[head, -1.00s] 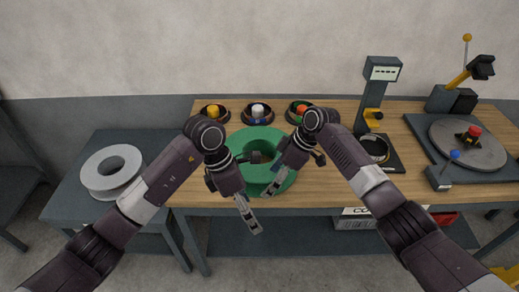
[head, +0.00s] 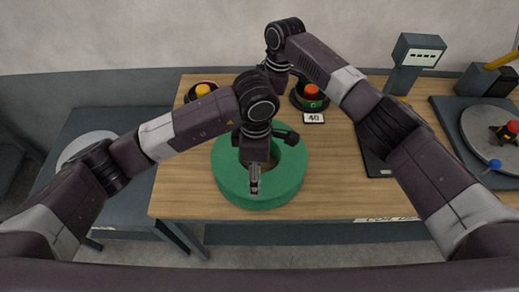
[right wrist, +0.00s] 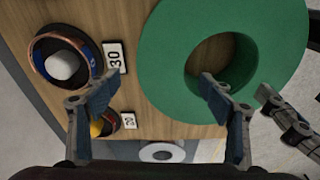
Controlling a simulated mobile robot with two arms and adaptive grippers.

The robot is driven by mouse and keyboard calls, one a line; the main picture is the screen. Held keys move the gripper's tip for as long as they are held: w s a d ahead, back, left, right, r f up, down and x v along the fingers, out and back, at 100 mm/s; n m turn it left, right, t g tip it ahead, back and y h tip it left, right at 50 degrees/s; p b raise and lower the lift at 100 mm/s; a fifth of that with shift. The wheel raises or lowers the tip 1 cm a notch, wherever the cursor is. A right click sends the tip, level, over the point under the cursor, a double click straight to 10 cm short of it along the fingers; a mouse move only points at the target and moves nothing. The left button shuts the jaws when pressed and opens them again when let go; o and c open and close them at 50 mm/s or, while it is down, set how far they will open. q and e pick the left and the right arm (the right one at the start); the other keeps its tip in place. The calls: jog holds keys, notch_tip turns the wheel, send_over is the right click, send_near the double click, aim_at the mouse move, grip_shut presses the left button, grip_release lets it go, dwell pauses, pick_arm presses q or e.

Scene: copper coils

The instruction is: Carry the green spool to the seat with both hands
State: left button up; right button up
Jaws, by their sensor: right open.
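The green spool (head: 290,185), a thick ring with a central hole, lies flat on the wooden table near its front edge. My left gripper (head: 254,185) points down over the hole and front part of the ring; whether it touches is unclear. It also shows at the right of the right wrist view (right wrist: 270,100). My right gripper is hidden behind my left arm in the head view. In the right wrist view my right gripper (right wrist: 156,80) is open and empty above the table, one finger over the spool (right wrist: 175,60). I cannot tell which thing is the seat.
A round grey turntable (head: 478,128) with a red knob stands right, near a scale post (head: 413,60). Small coil holders (head: 310,92) line the back. Wood right of the green spool is clear.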

pick_arm(q)
jog(key=shift+s+r, duration=0.2)
jog(key=shift+s, duration=0.3)
pick_arm(e)
jog(key=shift+s+r, duration=0.3)
jog(key=shift+s, duration=0.25)
pick_arm(q)
jog(key=shift+w+f, duration=0.15)
jog(key=shift+f, duration=0.25)
pick_arm(e)
jog(key=shift+w+a+f, duration=0.1)
jog(key=shift+w+f, duration=0.05)
jog(key=shift+f, duration=0.3)
pick_arm(q)
notch_tip(320, 180, down, 6)
jog(key=shift+r, duration=0.1)
pick_arm(e)
jog(key=f, duration=0.5)
jog(key=shift+w+a+f, duration=0.1)
jog(key=shift+a+f, duration=0.3)
pick_arm(q)
jog(key=shift+w+f, duration=0.2)
jog(key=shift+f, duration=0.6)
pick_arm(e)
jog(key=shift+w+a+f, duration=0.1)
jog(key=shift+w+f, duration=0.05)
jog(key=shift+f, duration=0.6)
